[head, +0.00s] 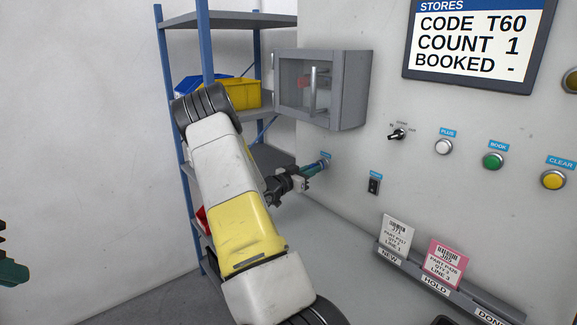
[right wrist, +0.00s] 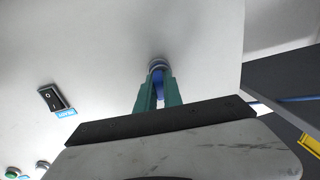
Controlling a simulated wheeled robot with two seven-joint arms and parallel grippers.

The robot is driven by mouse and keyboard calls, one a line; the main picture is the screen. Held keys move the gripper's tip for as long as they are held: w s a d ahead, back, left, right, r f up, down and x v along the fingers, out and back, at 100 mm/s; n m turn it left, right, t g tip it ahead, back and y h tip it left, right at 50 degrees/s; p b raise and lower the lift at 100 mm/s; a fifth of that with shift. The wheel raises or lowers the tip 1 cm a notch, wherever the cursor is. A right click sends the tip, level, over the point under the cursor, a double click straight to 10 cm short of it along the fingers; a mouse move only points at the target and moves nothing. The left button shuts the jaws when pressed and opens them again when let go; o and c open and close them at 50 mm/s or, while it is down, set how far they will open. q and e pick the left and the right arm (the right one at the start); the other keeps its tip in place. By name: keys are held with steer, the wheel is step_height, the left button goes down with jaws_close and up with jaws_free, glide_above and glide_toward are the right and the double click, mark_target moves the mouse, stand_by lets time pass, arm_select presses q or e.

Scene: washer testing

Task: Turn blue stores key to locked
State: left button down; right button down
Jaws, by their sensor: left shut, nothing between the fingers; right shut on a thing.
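The blue stores key (right wrist: 159,98) sits in a round metal key switch (right wrist: 157,65) on the pale wall panel. My right gripper (head: 318,166) is shut on the key; its green fingers (right wrist: 158,93) stand on either side of the blue in the right wrist view. In the head view the key is hidden by the fingers, below the glass-fronted cabinet, and I cannot tell which position it is turned to. My left gripper (head: 14,272) is partly in view at the left edge, shut and empty, far from the panel.
A grey cabinet (head: 322,86) juts out above the key switch. A black rocker switch (head: 374,185), a selector knob (head: 397,134) and several buttons are to the right. A card rack (head: 440,281) is lower right. Shelving (head: 245,20) with bins stands behind my right arm.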

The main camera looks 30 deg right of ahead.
steer(key=c, duration=1.4)
jaws_free()
